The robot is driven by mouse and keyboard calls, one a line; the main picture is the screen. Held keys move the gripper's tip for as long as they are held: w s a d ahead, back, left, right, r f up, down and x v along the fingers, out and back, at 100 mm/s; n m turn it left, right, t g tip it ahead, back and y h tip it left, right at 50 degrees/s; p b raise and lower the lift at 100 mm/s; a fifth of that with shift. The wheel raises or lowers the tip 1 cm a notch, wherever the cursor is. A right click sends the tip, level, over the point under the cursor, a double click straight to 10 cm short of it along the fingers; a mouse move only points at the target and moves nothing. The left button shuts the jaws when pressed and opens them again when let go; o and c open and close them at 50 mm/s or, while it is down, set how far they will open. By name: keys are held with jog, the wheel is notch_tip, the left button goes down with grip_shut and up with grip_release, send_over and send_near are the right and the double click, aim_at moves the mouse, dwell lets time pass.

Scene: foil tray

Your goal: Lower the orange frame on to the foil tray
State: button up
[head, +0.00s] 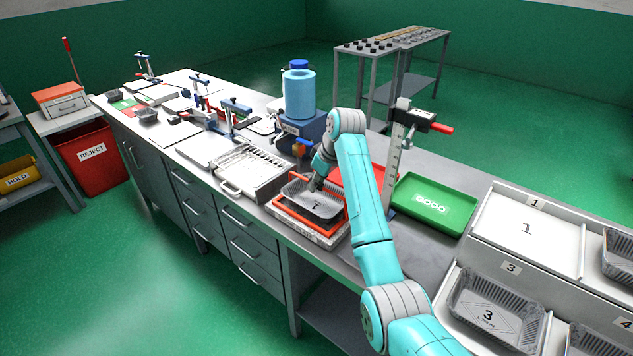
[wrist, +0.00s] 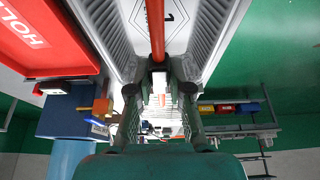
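The foil tray (head: 324,207), a ribbed silver tray marked 1, sits on the bench. The orange frame (head: 284,217) shows around it in the head view. I cannot tell whether the frame touches the tray's rim. In the wrist view an orange bar (wrist: 155,28) runs over the foil tray (wrist: 212,32) toward the space between my fingers. My gripper (head: 312,186) is over the tray, pointing down.
A green GOOD tray (head: 432,204) and an upright post with a red handle (head: 398,150) stand right of my arm. A red HOLD tray (wrist: 45,62) shows in the wrist view. A wire-racked tray (head: 252,170) and a blue container (head: 299,95) stand close by.

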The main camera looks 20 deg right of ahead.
jog(key=o, duration=0.4)
jog(key=v, duration=0.7)
jog(key=shift+r, duration=0.3)
